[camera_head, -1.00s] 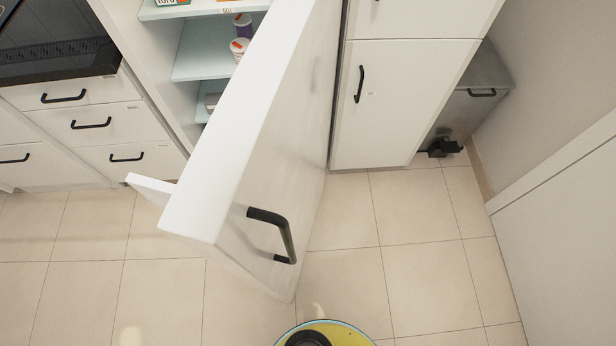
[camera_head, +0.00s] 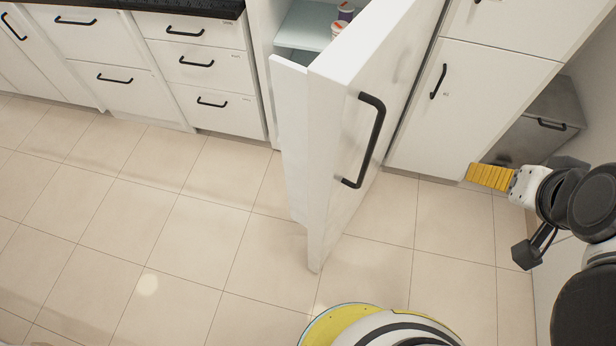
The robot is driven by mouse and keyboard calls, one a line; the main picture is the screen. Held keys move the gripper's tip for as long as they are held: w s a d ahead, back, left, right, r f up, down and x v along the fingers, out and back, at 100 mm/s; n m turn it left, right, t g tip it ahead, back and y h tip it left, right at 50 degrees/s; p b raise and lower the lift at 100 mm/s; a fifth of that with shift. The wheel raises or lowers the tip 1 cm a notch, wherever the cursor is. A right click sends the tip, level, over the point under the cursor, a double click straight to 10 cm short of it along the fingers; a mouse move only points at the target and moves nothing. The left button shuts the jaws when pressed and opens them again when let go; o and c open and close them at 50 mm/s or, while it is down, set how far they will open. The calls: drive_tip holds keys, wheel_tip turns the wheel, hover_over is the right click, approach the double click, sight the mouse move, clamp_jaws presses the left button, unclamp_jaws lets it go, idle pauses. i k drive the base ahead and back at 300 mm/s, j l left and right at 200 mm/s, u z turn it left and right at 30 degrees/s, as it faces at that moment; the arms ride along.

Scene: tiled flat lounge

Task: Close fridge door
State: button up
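The white fridge door (camera_head: 365,75) stands open, swung out toward me. Its black bar handle (camera_head: 369,140) is on the face turned to the right. Behind the door, part of the fridge interior (camera_head: 303,28) shows, with pale shelves and small containers. My gripper (camera_head: 489,177), with yellow ridged fingers, is to the right of the door, in front of the lower cabinet. It is apart from the door and handle and holds nothing that I can see. The gap between its fingers cannot be made out.
White drawers (camera_head: 205,62) with black handles line the wall on the left. A tall white cabinet (camera_head: 470,105) stands right of the fridge, with a grey metal bin (camera_head: 545,125) beside it. The tiled floor (camera_head: 180,220) is clear at left and centre.

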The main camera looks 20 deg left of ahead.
sight(338, 116)
drive_tip(key=l+u, duration=0.15)
drive_tip(key=u, duration=0.65)
drive_tip(key=k+l+u, duration=0.1)
drive_tip(key=k+l, duration=0.2)
drive_tip(key=k+l+u, duration=0.1)
drive_tip(key=k+l, duration=0.15)
drive_tip(key=k, duration=0.15)
